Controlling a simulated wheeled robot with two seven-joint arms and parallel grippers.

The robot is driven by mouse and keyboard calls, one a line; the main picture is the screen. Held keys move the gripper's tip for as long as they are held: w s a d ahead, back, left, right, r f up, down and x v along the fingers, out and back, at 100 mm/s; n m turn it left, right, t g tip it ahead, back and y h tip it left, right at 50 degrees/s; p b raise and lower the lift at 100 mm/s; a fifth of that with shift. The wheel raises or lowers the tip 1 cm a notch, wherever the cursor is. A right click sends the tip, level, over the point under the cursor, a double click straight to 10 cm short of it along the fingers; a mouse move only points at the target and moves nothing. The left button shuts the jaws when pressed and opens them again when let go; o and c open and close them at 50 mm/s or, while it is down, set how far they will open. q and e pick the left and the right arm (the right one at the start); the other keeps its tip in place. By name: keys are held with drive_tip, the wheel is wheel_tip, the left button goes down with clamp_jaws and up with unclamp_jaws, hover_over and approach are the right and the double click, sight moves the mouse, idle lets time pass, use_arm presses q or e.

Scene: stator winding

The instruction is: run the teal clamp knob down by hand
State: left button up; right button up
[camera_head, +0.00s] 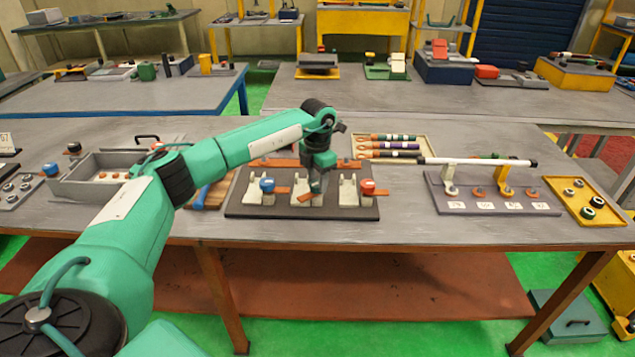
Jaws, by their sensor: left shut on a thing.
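The dark clamp base (250,211) lies on the near workbench with several off-white clamp blocks on it. A blue knob (267,184) sits at its left clamp and a red knob (368,186) at its right clamp. My left gripper (317,188) comes down from above onto the middle clamp, between these two. It is shut on the teal clamp knob, which the fingers mostly hide. An orange strap (307,197) shows beside the fingers. My right gripper is not in view.
A tray (424,150) of striped tools lies behind the clamp base. A grey bin (85,190) is at left. The bench front is clear.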

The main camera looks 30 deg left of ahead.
use_arm(q)
drive_tip(key=shift+w+a+r+m, duration=0.15)
drive_tip(key=shift+r+m, duration=0.15)
drive_tip(key=shift+m, duration=0.4)
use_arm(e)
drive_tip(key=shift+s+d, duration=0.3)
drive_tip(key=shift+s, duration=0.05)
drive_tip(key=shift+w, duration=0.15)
